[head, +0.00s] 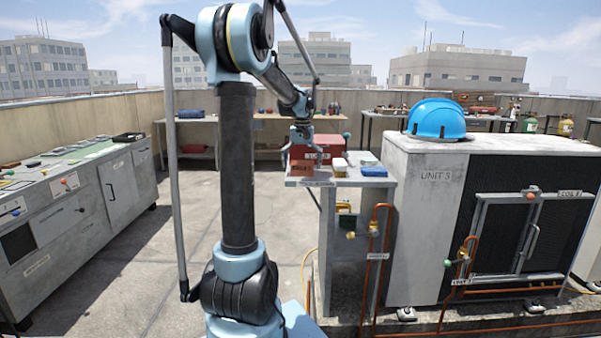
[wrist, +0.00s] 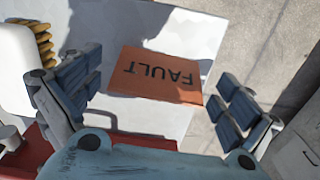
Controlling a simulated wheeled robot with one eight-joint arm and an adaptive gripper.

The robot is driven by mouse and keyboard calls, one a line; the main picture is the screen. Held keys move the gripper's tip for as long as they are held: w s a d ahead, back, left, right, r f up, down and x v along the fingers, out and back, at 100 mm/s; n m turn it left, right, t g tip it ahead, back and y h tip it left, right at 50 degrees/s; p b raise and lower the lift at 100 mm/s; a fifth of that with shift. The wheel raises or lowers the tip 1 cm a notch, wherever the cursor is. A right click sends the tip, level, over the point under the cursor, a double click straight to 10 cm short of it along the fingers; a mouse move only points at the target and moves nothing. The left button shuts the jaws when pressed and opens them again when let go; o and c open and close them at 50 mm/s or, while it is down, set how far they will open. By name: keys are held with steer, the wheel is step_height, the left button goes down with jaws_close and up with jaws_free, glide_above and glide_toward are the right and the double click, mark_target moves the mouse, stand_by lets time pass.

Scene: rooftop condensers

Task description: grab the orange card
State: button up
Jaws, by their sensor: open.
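The orange card (wrist: 158,75) lies flat on a pale grey surface in the wrist view, with the word FAULT upside down on it. In the head view it shows as a small orange patch (head: 302,169) on the small grey stand (head: 340,182). My gripper (wrist: 154,90) is open and empty, its two padded fingers on either side of the card in the picture. In the head view the fingertips are hard to make out.
A red box (head: 329,152) stands behind the card, and its red surface (wrist: 40,155) shows in the wrist view. A white item (head: 340,165) and a blue item (head: 373,171) are on the stand. The condenser unit (head: 425,220) with a blue helmet (head: 437,118) is at right.

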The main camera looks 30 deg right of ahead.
steer(key=c, duration=1.1)
steer(key=shift+o, duration=0.2)
steer(key=shift+r, duration=0.1)
